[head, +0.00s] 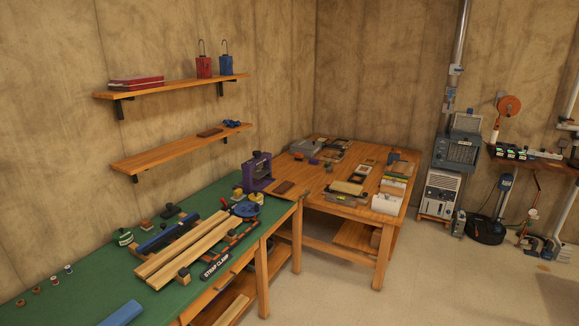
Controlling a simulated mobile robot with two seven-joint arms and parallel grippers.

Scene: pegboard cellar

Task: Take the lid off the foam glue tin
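No label reading foam glue can be made out at this distance. A small green can-like item with a pale label (123,238) stands on the green-topped bench (85,283), by the wall at left. Small yellow items (238,192) stand farther along the same bench; they are too small to identify. I cannot tell which of these, if any, is the foam glue tin. Neither of my grippers is in view.
Long wooden strips (180,247) and a clamp labelled "STRAP CLAMP" (216,266) crowd the green bench. A purple machine (257,171) stands at its far end. A cluttered wooden table (362,210) adjoins it. Two wall shelves (180,148) hang above. Floor (440,285) at right is clear.

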